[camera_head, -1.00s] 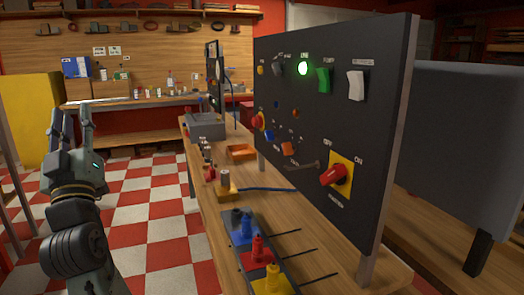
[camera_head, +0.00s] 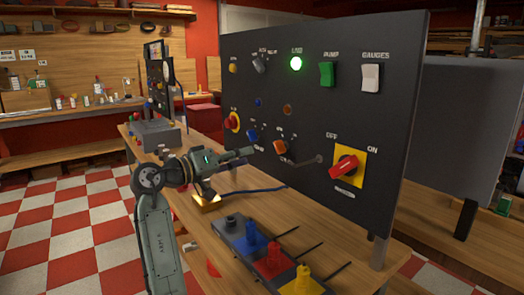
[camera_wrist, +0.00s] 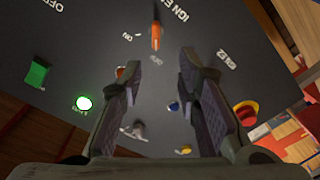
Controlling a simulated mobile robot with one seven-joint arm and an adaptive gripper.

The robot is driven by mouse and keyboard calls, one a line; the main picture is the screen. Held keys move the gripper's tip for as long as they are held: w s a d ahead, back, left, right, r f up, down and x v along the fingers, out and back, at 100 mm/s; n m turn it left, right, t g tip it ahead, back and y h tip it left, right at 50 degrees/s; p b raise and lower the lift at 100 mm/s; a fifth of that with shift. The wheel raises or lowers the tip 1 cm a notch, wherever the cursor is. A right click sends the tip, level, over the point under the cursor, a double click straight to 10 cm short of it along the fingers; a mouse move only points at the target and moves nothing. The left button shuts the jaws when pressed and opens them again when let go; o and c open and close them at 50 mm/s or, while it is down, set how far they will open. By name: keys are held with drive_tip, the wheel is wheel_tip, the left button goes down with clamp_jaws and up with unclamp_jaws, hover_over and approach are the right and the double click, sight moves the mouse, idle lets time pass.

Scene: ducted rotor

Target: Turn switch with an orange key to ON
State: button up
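The orange key switch (camera_head: 281,147) is on the lower middle of the black upright panel (camera_head: 315,75). The key's long side points up and down in that view. My gripper (camera_head: 232,173) is open and empty, left of the panel and apart from the key in the head view. Its two spread fingers (camera_wrist: 160,62) reach toward the panel in the wrist view. They partly hide an orange indicator (camera_wrist: 121,72).
A red-handled OFF/ON switch (camera_head: 343,167) is to the key's right. A blue knob (camera_head: 252,134) and red button (camera_head: 232,121) are to its left. Coloured connectors (camera_head: 270,262) stand on the wooden bench (camera_head: 205,235) below. A blue cable lies near my gripper.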

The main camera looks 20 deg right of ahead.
sight(276, 148)
drive_tip(key=shift+g, duration=0.3)
drive_tip(key=p+x, duration=0.1)
drive_tip(key=x, duration=0.2)
drive_tip(key=p+x, duration=0.1)
drive_tip(key=x, duration=0.3)
drive_tip(key=p+x, duration=0.1)
drive_tip(key=x, duration=0.3)
drive_tip(key=shift+s+d, duration=0.25)
drive_tip(key=shift+d, duration=0.05)
clamp_jaws()
